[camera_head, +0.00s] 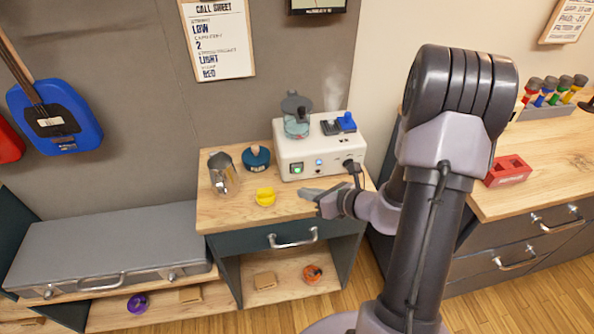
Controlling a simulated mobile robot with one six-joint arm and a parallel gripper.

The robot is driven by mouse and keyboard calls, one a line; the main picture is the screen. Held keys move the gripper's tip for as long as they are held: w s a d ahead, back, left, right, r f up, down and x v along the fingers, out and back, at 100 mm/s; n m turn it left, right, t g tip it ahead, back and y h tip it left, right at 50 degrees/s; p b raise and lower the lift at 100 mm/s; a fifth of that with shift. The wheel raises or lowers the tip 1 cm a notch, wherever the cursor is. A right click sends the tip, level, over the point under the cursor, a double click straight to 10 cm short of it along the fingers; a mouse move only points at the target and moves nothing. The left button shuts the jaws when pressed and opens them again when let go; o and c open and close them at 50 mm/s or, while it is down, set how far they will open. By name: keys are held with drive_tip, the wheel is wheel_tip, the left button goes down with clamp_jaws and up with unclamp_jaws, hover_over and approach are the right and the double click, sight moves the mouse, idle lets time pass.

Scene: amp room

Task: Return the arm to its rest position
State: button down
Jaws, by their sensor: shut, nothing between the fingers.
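My arm stands bent at the right of the middle, its elbow high and its forearm hidden behind the upper links. My gripper (312,193) is shut and empty. It is low over the right front part of the small wooden-topped cabinet (235,214), in front of the white machine. I cannot tell whether it touches the top.
The white machine (310,155) stands close behind my gripper. A yellow piece (265,197), a metal jug (222,174) and a teal round pot (256,158) are to its left. A right-hand counter (535,165) holds a red block (508,170). Wooden floor shows in front.

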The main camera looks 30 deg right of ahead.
drive_tip(key=s+a+r+n+g+y, duration=0.2)
drive_tip(key=s+a+r+n+g, duration=0.15)
drive_tip(key=a+r+n, duration=0.45)
drive_tip(key=s+a+r+n+g+y, duration=0.1)
drive_tip(key=s+a+r+n+g, duration=0.2)
drive_tip(key=s+a+r+n, duration=0.5)
drive_tip(key=s+a+r+n+h, duration=0.1)
drive_tip(key=s+r+n+h, duration=0.3)
drive_tip(key=s+n, duration=0.4)
drive_tip(key=n+t+h, duration=0.1)
drive_tip(key=n, duration=0.5)
drive_tip(key=shift+s+a+r+h, duration=0.25)
drive_tip(key=shift+a+h, duration=0.05)
drive_tip(key=shift+a, duration=0.1)
